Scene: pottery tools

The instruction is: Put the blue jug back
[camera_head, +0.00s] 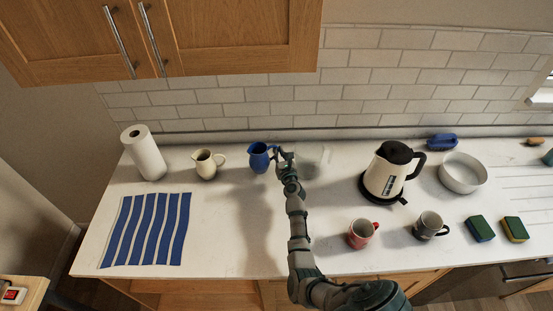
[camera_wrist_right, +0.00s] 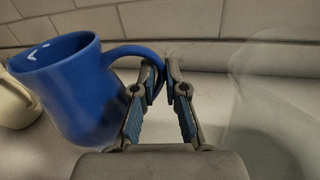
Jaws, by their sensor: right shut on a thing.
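The blue jug (camera_head: 259,158) is at the back of the counter, near the tiled wall, beside a cream jug. In the right wrist view the blue jug (camera_wrist_right: 72,88) fills the left side, tilted a little in the picture, with its handle reaching right. My right gripper (camera_head: 283,158) is at the jug's right side. In the right wrist view its fingers (camera_wrist_right: 161,88) are closed around the jug's handle. Whether the jug's base touches the counter is hard to tell. My left gripper is in neither view.
A cream jug (camera_head: 205,164) stands left of the blue jug. A clear glass vessel (camera_head: 308,166) stands close on the right. A kettle (camera_head: 388,174), a red mug (camera_head: 361,233) and a dark grey mug (camera_head: 428,225) are further right. A striped cloth (camera_head: 148,230) lies front left.

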